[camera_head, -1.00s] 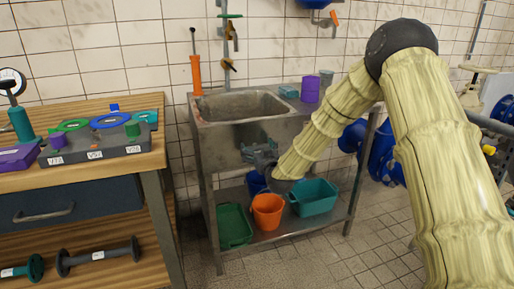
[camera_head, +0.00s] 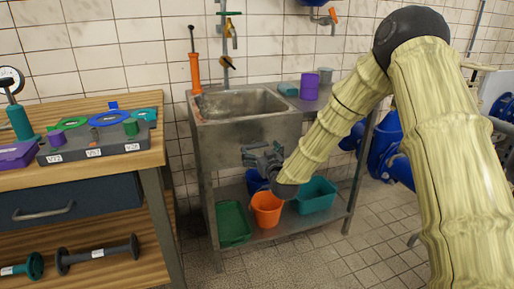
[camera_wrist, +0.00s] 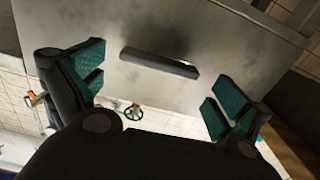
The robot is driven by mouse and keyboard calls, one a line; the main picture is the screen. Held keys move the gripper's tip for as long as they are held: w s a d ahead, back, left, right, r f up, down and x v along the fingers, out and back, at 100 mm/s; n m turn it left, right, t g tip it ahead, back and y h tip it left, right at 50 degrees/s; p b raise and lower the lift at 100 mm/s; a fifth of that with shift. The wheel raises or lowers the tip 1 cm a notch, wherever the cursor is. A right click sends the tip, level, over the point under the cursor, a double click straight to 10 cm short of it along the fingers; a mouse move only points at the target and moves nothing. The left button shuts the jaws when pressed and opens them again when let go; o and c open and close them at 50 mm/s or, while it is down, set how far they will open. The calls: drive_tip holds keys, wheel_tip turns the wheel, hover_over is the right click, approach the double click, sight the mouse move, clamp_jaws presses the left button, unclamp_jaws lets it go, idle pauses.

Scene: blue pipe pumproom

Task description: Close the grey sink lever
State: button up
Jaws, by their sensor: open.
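The metal sink (camera_head: 240,103) stands against the tiled wall, with a plain grey front panel. In the wrist view a short grey bar (camera_wrist: 160,63) lies across the grey metal panel (camera_wrist: 225,45); it looks like the lever, but I cannot tell its position for sure. In the head view it cannot be made out, perhaps hidden by my gripper. My gripper (camera_head: 253,156) is in front of the sink's lower front. In the wrist view my gripper (camera_wrist: 158,88) is open and empty, its teal finger pads on either side of the bar, with no contact visible.
A wooden workbench (camera_head: 150,160) stands left. Blue pipes stand right.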

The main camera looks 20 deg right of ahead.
drive_tip(key=s, duration=0.8)
drive_tip(key=shift+d, duration=0.15)
drive_tip(key=shift+f, duration=0.1)
drive_tip(key=s+a+f+g, duration=0.1)
drive_tip(key=s+f+g, duration=0.2)
drive_tip(key=s+f, duration=0.45)
drive_tip(key=s+a+f+g, duration=0.2)
drive_tip(key=s+f, duration=0.2)
drive_tip(key=f, duration=0.7)
drive_tip(key=s+a+f+g, duration=0.1)
drive_tip(key=s+f+g, duration=0.3)
drive_tip(key=f, duration=0.5)
drive_tip(key=s+f+g, duration=0.3)
drive_tip(key=s+f, duration=0.2)
drive_tip(key=s, duration=0.7)
drive_tip(key=s+f+m+g, duration=0.1)
drive_tip(key=s+f+g, duration=0.35)
drive_tip(key=s, duration=0.75)
drive_tip(key=s+f+g, duration=0.1)
drive_tip(key=s+f, duration=0.5)
drive_tip(key=s, duration=0.6)
wheel_tip(320, 180, up, 25)
drive_tip(key=p, duration=2.5)
drive_tip(key=shift+s+a+r+h+p, duration=0.2)
drive_tip(key=shift+a+h+p, duration=0.1)
drive_tip(key=shift+a+p, duration=0.1)
